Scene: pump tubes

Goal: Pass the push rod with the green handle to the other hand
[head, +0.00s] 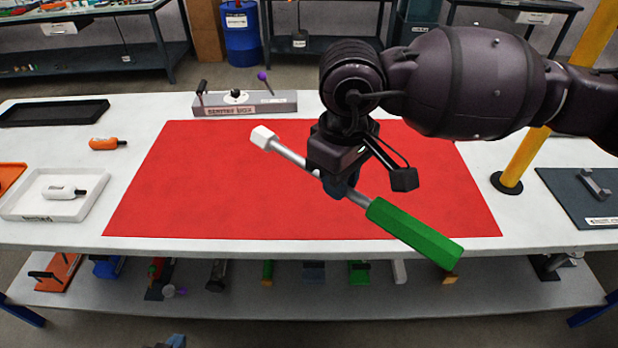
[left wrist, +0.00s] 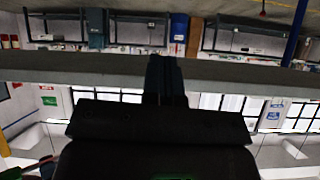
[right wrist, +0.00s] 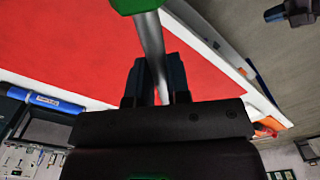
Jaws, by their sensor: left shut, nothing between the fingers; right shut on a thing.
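The push rod has a green handle (head: 415,232), a grey metal shaft (head: 290,155) and a white block at its far end (head: 263,137). It slants above the red mat (head: 210,180), handle toward the lower right. My right gripper (head: 341,185) is shut on the shaft, near the handle. The shaft also runs between the fingers in the right wrist view (right wrist: 156,80), with the handle at the top edge. My left gripper (head: 175,341) shows only as blue tips at the bottom edge. In the left wrist view its fingers (left wrist: 165,75) are shut and empty.
A grey fixture with a purple-knobbed lever (head: 245,103) stands at the mat's back edge. A white tray (head: 20,207) and an orange bottle (head: 103,144) lie at left. A yellow post (head: 525,160) stands at right. A lower shelf (head: 330,300) holds several tools.

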